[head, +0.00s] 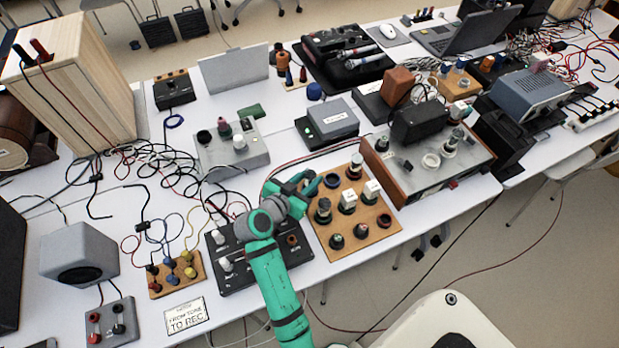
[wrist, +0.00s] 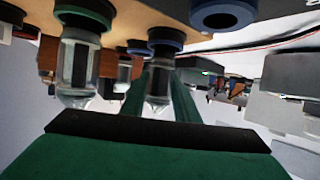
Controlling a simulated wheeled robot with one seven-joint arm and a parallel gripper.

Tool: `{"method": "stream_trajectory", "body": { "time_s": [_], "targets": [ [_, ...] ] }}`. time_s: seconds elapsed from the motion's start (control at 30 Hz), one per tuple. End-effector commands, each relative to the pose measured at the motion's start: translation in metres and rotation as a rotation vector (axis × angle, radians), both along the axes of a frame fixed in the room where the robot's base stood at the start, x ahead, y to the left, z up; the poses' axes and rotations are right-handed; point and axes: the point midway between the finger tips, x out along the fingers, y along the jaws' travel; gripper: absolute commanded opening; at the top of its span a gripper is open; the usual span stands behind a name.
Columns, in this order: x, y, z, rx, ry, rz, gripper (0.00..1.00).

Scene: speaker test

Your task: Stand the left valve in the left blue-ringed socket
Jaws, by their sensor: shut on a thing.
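My gripper (head: 304,188) is over the far left corner of the wooden socket board (head: 318,243). In the wrist view my gripper (wrist: 160,96) has its green fingers shut around a clear glass valve (wrist: 158,80). The board shows upside down along the top there. The valve's base end meets a dark blue-ringed socket (wrist: 166,46); I cannot tell how deep it sits. In the head view my gripper hides the held valve.
Another glass valve (wrist: 78,68) stands close by in a green-ringed socket (wrist: 85,14). A black control panel (head: 245,276) lies to the left, and a grey wood-sided amplifier (head: 405,160) stands close on the right.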

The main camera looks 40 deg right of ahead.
Motion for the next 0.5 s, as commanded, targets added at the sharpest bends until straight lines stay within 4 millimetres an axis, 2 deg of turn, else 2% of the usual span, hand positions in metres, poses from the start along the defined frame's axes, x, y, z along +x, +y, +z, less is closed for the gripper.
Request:
{"method": "stream_trajectory", "body": {
  "time_s": [0.2, 0.23, 0.3, 0.5],
  "targets": [
    [-0.0001, 0.0001, -0.0057, 0.0, 0.001, 0.0, 0.05],
    [-0.0001, 0.0001, -0.0061, 0.0, 0.001, 0.0, 0.3],
    [-0.0001, 0.0, -0.0057, 0.0, 0.001, 0.0, 0.47],
    [-0.0001, 0.0, -0.0058, 0.0, 0.001, 0.0, 0.47]
  ]
}}
